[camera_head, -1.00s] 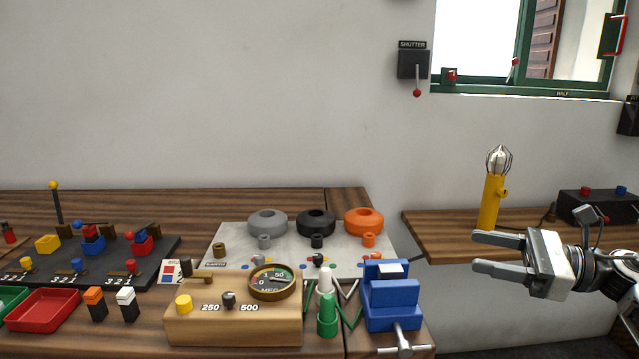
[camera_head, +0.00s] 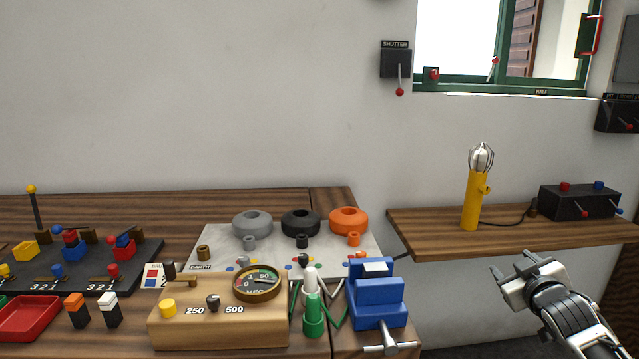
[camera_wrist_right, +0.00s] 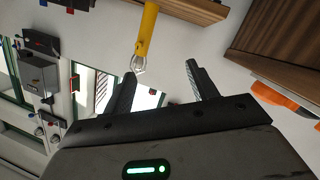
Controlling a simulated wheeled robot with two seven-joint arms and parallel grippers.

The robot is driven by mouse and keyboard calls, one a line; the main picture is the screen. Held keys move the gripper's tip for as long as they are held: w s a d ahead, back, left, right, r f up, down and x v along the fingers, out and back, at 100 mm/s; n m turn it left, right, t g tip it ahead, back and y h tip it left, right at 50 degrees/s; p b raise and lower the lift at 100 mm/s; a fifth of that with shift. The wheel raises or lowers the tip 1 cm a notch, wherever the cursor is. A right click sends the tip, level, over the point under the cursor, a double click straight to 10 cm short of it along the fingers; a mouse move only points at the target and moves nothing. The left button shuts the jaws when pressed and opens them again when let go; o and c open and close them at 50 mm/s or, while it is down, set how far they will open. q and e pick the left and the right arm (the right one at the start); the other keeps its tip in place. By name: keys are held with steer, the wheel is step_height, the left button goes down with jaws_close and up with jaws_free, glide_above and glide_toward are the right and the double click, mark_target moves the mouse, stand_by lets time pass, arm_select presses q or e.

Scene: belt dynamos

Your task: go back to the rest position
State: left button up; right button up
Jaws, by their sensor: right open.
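My right gripper (camera_head: 516,279) is at the lower right of the head view, in front of and below the shelf with the yellow lamp. Its two fingers are apart with nothing between them. In the right wrist view the open fingers (camera_wrist_right: 160,82) also stand apart and empty, with the yellow lamp (camera_wrist_right: 146,30) beyond them. My left gripper is not in the head view.
The wooden shelf (camera_head: 430,238) carries the caged yellow lamp (camera_head: 471,200) and a black box (camera_head: 578,203). On the bench at left are a blue vise (camera_head: 377,300), a wooden meter box (camera_head: 215,325) and a red tray (camera_head: 30,318). A shutter lever (camera_head: 399,75) is on the wall.

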steer(key=s+a+f+g+y, duration=0.2)
steer(key=s+a+f+y, duration=0.2)
steer(key=s+a+f, duration=1)
steer(key=s+a+f+m+g+y, duration=0.1)
steer(key=s+a+f, duration=0.3)
steer(key=s+a, duration=1.1)
steer(key=s+g+y+p, duration=0.1)
steer(key=s, duration=0.2)
steer(key=shift+m+g+y, duration=0.3)
steer(key=shift+g, duration=0.1)
